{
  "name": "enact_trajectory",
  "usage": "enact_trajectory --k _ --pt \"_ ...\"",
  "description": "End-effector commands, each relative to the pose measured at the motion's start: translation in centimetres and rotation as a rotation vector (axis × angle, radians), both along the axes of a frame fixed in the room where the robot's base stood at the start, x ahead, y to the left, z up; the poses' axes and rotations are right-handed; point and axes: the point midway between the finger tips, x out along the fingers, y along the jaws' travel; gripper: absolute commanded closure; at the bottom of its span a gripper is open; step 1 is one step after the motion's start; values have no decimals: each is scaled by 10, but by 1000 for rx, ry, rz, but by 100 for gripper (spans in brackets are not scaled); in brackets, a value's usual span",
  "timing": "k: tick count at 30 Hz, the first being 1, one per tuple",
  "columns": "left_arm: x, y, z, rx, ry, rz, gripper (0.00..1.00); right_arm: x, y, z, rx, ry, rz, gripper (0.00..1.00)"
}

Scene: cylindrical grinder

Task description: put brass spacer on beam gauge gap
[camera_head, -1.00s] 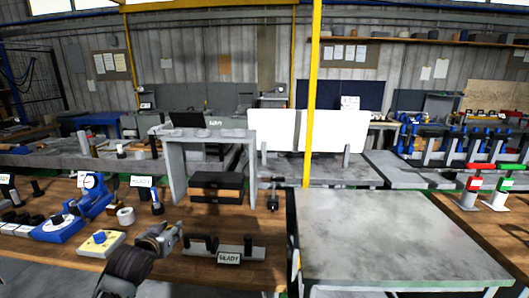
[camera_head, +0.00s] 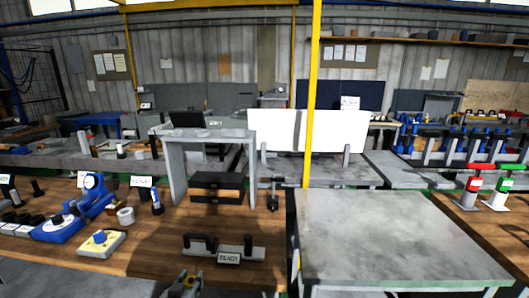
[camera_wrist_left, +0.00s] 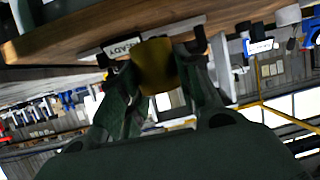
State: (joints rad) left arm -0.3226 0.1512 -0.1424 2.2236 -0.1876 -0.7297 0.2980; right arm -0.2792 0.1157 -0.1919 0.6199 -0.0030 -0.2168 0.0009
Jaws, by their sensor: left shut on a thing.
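My left gripper (camera_head: 184,284) is at the bottom edge of the head view, in front of the bench edge. It is shut on the brass spacer, which shows in the left wrist view (camera_wrist_left: 155,66) as a dull yellow round piece between the two fingers. What looks like the beam gauge (camera_head: 222,247), a grey bar with two black upright ends and a READY tag, lies near the front edge of the wooden bench. The held spacer is apart from it, nearer to me. My right gripper is not in view.
A blue dial instrument (camera_head: 77,212), a white roll (camera_head: 125,216) and a yellow block with a blue knob (camera_head: 100,242) stand to the left. Dark boxes (camera_head: 217,187) sit under a grey arch behind the gauge. A bare grey table (camera_head: 395,235) is at right.

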Motion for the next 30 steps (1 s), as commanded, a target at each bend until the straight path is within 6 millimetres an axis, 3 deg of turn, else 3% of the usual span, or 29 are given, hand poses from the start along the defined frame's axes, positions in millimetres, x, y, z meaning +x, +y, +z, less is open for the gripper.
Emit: enact_trajectory --k 6,12,20,30 --pt "-22 -5 -31 -2 3 5 99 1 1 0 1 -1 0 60" --pt "-37 -5 -50 -1 1 8 99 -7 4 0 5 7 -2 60" --pt "-44 -5 -57 0 -2 9 99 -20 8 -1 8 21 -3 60" --pt "-43 -5 -57 0 -2 8 99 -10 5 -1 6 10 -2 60"
